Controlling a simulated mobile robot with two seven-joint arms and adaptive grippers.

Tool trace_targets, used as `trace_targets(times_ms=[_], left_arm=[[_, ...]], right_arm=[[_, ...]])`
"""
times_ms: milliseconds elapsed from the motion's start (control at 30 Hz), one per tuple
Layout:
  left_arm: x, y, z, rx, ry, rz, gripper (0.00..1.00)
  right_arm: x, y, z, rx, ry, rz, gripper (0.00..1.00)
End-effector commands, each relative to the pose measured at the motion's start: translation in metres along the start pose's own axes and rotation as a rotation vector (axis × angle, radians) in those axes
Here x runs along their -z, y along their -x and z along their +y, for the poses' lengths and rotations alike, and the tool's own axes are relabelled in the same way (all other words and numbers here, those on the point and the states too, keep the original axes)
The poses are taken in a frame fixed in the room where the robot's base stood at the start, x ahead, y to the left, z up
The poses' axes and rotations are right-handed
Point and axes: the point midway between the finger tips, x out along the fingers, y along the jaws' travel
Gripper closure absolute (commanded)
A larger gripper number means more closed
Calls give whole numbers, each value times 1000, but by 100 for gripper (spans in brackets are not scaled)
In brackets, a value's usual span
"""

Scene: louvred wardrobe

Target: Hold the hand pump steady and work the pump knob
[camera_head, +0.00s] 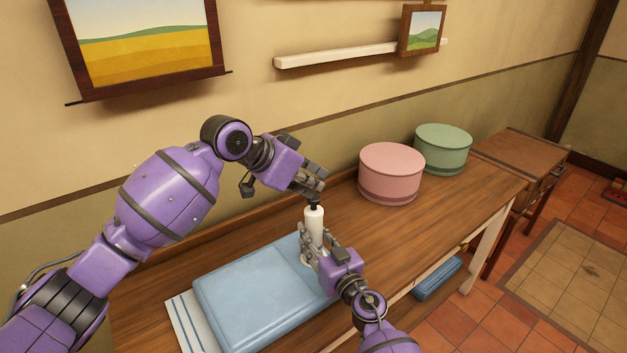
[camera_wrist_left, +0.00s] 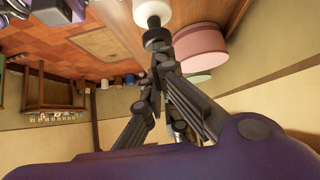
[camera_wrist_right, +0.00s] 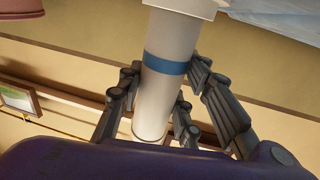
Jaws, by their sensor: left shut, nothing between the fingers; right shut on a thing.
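The hand pump is a white upright cylinder (camera_head: 314,222) with a dark pump knob (camera_head: 313,203) on top. It stands on the table beside the folded blue cloth. My right gripper (camera_head: 309,246) is shut around the lower body. In the right wrist view the pump's white body (camera_wrist_right: 156,105) with its blue band lies between the fingers. My left gripper (camera_head: 317,190) is shut and empty just above the knob. In the left wrist view the closed fingertips (camera_wrist_left: 160,62) are at the dark knob (camera_wrist_left: 155,38); I cannot tell whether they touch it.
A folded blue cloth (camera_head: 255,305) lies left of the pump. A pink round box (camera_head: 391,175) and a green round box (camera_head: 442,150) stand at the back right of the wooden table (camera_head: 440,215). A white shelf (camera_head: 335,56) is on the wall above. The table between pump and boxes is clear.

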Motion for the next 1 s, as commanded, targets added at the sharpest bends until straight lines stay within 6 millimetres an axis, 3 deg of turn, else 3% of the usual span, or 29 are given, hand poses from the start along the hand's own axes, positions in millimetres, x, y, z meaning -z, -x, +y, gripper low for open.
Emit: trace_targets(times_ms=[67, 267, 500, 700, 1000], left_arm=[[1, 2, 1, -2, 2, -6, 100], [28, 28, 0, 3, -3, 2, 100], [28, 84, -1, 4, -2, 1, 100], [28, 116, -1, 3, -1, 1, 100], [28, 129, 0, 0, -1, 1, 100]], right_arm=[[0, 0, 0, 1, -1, 0, 100], [0, 0, 0, 1, -1, 0, 100], [0, 0, 0, 0, -1, 0, 100], [0, 0, 0, 1, -1, 0, 100], [0, 0, 0, 0, 0, 0, 100]])
